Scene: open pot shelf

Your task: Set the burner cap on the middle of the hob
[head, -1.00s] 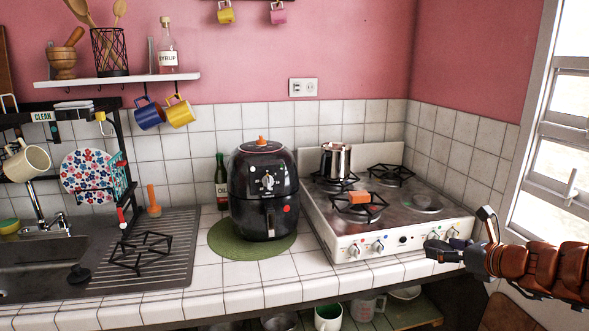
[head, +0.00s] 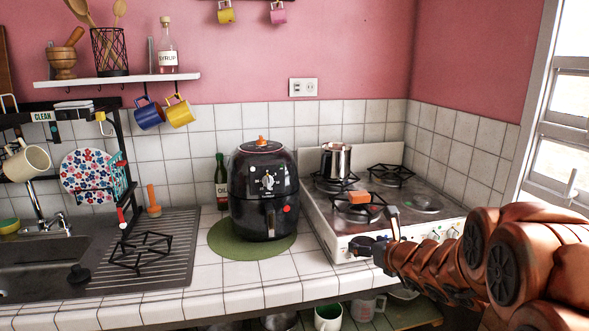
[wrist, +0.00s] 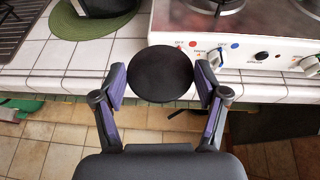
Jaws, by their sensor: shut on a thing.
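The burner cap is a flat black disc (wrist: 160,74). My gripper (wrist: 161,80) is shut on it, with one purple-padded finger at its left edge and one at its right. In the head view my gripper (head: 375,246) is at the front panel of the hob, left of its middle. The hob (head: 338,246) is white-fronted with a grey metal top. Its middle is bare between the burners. My arm hides part of the front panel and the knobs.
A steel pot (head: 336,161) stands on the back-left burner. An orange block (head: 360,197) lies on the front-left grate. The front-right burner (head: 421,203) has no grate. A black air fryer (head: 264,190) stands left of the hob. A loose grate (head: 141,251) lies on the drainboard.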

